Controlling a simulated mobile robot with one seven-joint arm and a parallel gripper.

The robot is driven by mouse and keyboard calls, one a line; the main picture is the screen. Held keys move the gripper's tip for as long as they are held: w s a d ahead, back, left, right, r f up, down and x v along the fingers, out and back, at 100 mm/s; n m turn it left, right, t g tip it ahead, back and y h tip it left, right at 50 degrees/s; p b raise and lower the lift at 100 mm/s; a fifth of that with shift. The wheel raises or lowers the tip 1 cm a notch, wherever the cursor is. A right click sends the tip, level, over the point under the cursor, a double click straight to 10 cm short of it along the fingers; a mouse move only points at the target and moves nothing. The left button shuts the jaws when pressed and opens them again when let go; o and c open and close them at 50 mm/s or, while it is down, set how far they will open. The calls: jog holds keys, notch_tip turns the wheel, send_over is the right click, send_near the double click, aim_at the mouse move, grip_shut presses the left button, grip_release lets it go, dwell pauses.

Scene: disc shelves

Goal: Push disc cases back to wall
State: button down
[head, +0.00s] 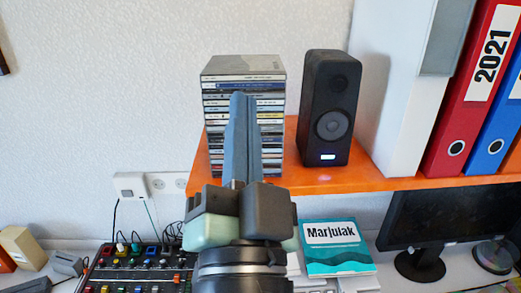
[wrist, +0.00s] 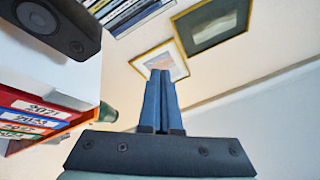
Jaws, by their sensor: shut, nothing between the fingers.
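A tall stack of disc cases (head: 272,100) stands at the left end of an orange shelf (head: 400,183) in the head view, in front of the pale wall. My gripper (head: 240,97) is shut and empty, its blue-grey fingers pointing up in front of the stack and hiding part of its middle. Whether the fingertips touch the cases cannot be told. In the wrist view the closed blue fingers (wrist: 161,75) show, and several disc cases (wrist: 130,12) appear at the top edge, apart from the fingers in the picture.
A black speaker (head: 331,110) stands on the shelf just right of the stack. A white unit and red and blue binders (head: 475,90) stand farther right. Below are a mixer (head: 130,268), a teal book (head: 337,247) and a dark monitor.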

jog(key=s+a+f+m+g+p, duration=0.1)
jog(key=s+f+m+g+p, duration=0.2)
jog(key=f+m+g+p, duration=0.7)
jog(key=w+f+m+t+p, duration=0.1)
jog(key=w+f+t+p, duration=0.1)
jog(key=w, duration=1.1)
jog(key=shift+w+d+f+m+t+h, duration=0.2)
jog(key=shift+d+f+m+t+h, duration=0.1)
jog(key=shift+f+t, duration=0.75)
jog(key=shift+r, duration=0.15)
jog(key=shift+w, duration=0.25)
jog(key=w+b, duration=0.4)
jog(key=w, duration=0.1)
jog(key=shift+w+d, duration=0.15)
jog(key=shift+w, duration=0.25)
